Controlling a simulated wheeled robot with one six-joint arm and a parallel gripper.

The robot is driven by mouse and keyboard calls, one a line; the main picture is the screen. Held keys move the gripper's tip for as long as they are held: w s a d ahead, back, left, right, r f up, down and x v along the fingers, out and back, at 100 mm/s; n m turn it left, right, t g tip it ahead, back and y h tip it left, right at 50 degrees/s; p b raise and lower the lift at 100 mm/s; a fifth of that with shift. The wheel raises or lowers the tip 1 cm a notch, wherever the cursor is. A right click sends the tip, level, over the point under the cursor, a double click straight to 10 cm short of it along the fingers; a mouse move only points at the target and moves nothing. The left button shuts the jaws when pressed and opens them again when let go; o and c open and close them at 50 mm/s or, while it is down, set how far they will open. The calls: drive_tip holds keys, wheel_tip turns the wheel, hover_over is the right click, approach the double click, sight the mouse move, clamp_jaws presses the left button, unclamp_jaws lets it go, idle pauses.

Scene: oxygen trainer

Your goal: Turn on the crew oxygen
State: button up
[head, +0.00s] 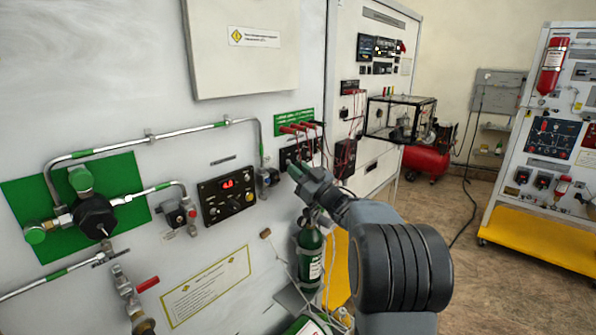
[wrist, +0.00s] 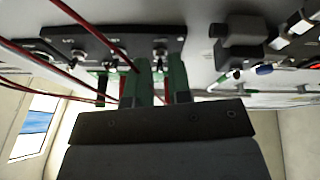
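A small black panel (head: 290,154) with red plugs and leads sits on the white wall below a green label (head: 294,122). In the wrist view it is a dark strip (wrist: 92,42) with several small metal toggle switches. My gripper (head: 302,172) is right at this panel and partly hides it. In the wrist view its two green fingers (wrist: 158,75) are apart, with one toggle switch (wrist: 160,54) in line with the gap between them. I cannot tell whether they touch it. A black control panel (head: 227,193) with a red lit display is to the left. I cannot read the switch labels.
Red leads (wrist: 95,30) cross close to the fingers. A green oxygen cylinder (head: 310,252) stands below my gripper. Pipes, a round black regulator (head: 95,215) and a red-handled valve (head: 146,284) are at left. Open floor lies to the right.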

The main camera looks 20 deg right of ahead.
sight(288, 160)
clamp_jaws()
drive_tip(key=shift+r, duration=0.1)
drive_tip(key=r+g+h+p, duration=0.1)
drive_tip(key=p, duration=0.3)
drive_tip(key=shift+s+d+r+g+p, duration=0.1)
drive_tip(key=shift+r+g+p, duration=0.15)
drive_tip(key=shift+g+p, duration=0.15)
drive_tip(key=r+g+h+p, duration=0.1)
drive_tip(key=g+p, duration=0.1)
drive_tip(key=p, duration=0.4)
drive_tip(key=shift+r, duration=0.15)
drive_tip(key=g+h+p, duration=0.1)
drive_tip(key=g+p, duration=0.1)
drive_tip(key=p, duration=0.2)
drive_tip(key=shift+g, duration=0.3)
drive_tip(key=shift+r+g+h, duration=0.1)
drive_tip(key=shift+g+h, duration=0.4)
drive_tip(key=shift+g, duration=0.7)
